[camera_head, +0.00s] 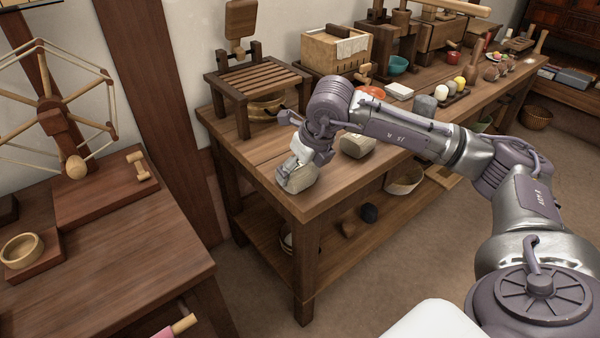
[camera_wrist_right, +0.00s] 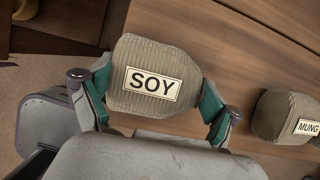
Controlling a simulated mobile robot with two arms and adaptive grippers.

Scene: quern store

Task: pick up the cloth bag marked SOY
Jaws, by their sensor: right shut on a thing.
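The cloth bag marked SOY (camera_wrist_right: 150,55) is beige and ribbed, with a white label. In the right wrist view it sits between the two green-padded fingers of my right gripper (camera_wrist_right: 152,98), which is shut on it. In the head view my right gripper (camera_head: 290,170) reaches down over the SOY bag (camera_head: 301,180) at the near left corner of the wooden table (camera_head: 330,193). I cannot tell whether the bag touches the tabletop. My left gripper does not show.
A bag marked MUNG (camera_wrist_right: 283,115) lies to the right of the SOY bag; it shows behind my arm in the head view (camera_head: 357,146). A slatted wooden stand (camera_head: 256,83) is behind.

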